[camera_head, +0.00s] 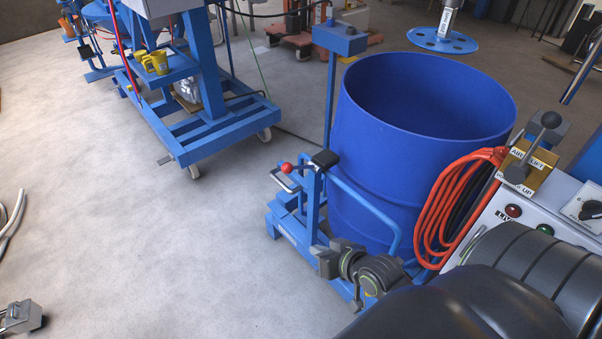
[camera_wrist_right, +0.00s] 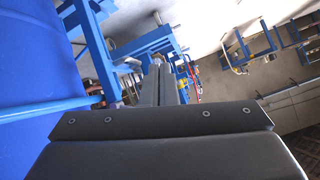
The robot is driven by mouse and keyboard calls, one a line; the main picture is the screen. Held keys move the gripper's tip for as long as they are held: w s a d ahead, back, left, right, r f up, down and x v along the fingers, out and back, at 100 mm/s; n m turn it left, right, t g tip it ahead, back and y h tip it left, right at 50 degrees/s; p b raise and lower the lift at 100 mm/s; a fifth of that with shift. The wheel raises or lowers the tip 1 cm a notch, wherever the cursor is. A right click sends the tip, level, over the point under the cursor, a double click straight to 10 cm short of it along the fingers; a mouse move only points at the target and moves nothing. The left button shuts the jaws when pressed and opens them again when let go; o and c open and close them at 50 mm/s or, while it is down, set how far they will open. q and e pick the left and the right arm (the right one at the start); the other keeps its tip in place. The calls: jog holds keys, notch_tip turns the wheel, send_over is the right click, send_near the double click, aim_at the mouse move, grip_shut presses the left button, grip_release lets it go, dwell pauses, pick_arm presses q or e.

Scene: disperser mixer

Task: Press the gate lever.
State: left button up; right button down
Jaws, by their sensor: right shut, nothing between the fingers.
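A lever with a red ball knob (camera_head: 286,168) stands on the blue clamp frame (camera_head: 312,200) in front of the blue drum (camera_head: 375,150); I take it for the gate lever. My right gripper (camera_head: 322,256) is shut and empty, low beside the drum, below and right of the red knob and apart from it. In the right wrist view its closed fingers (camera_wrist_right: 159,75) point toward blue frame parts. I cannot clearly make out the knob there. My left gripper (camera_head: 20,316) shows only partly at the lower left edge, and its jaws cannot be read.
A control panel (camera_head: 510,205) with an orange coiled cable (camera_head: 450,205) stands right of the drum.

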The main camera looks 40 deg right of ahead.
jog(key=w+d+r+m+t+h, duration=0.3)
jog(key=w+d+r+m+t, duration=0.4)
jog(key=d, duration=0.3)
jog(key=shift+w+r+m+t, duration=0.35)
jog(key=shift+w+m+t, duration=0.05)
jog(key=shift+m+t, duration=0.45)
jog(key=shift+w+d, duration=0.1)
jog(key=shift+w, duration=0.05)
send_over(306, 167)
jog(key=s+a, duration=0.3)
jog(key=s, duration=0.1)
jog(key=shift+w+a+f, duration=0.1)
jog(key=shift+a+f, duration=0.25)
jog(key=shift+a, duration=0.45)
jog(key=shift+b, duration=0.3)
